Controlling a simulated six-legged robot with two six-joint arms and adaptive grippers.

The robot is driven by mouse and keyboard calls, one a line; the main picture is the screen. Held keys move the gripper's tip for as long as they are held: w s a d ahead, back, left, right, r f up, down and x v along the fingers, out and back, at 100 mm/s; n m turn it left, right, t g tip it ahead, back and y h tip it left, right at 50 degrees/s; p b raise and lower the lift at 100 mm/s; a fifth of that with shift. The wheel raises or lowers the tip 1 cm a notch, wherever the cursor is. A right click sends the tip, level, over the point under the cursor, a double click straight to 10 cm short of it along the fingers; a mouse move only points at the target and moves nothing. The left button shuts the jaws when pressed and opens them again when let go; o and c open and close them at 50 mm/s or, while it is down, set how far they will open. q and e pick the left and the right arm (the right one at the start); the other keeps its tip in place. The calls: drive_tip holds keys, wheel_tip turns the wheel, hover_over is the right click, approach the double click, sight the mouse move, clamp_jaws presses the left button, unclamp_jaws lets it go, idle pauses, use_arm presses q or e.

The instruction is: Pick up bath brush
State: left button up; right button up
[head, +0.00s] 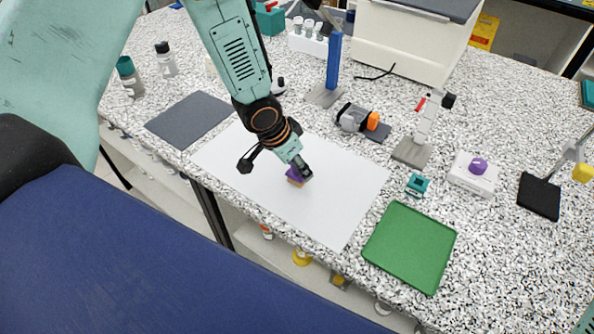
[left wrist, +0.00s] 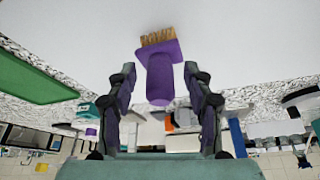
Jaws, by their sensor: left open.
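The bath brush (head: 295,178) has a purple body and tan bristles. It rests on the white sheet, mostly covered by my left gripper (head: 300,170) in the head view. In the left wrist view the brush (left wrist: 160,78) shows between and beyond the two fingers, bristle end away from me. My left gripper (left wrist: 160,72) is open, with a gap between each finger and the purple handle. My right gripper is not in view.
The white sheet (head: 345,195) lies on the speckled counter. A green tray (head: 410,247), a teal block (head: 417,184) and a white box with a purple knob (head: 472,174) are to the right. A dark mat (head: 188,119) is to the left.

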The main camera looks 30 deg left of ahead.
use_arm(q)
drive_tip(key=shift+w+f, duration=0.2)
drive_tip(key=shift+w, duration=0.05)
drive_tip(key=shift+s+r, duration=0.3)
drive_tip(key=shift+s, duration=0.2)
drive_tip(key=c, duration=0.4)
drive_tip(key=shift+c, duration=0.6)
drive_tip(key=shift+w+f, duration=0.2)
drive_tip(key=shift+w, duration=0.2)
drive_tip(key=c, duration=0.5)
drive_tip(key=shift+s, duration=0.1)
clamp_jaws()
drive_tip(key=shift+s+r, duration=0.1)
drive_tip(key=shift+s, duration=0.1)
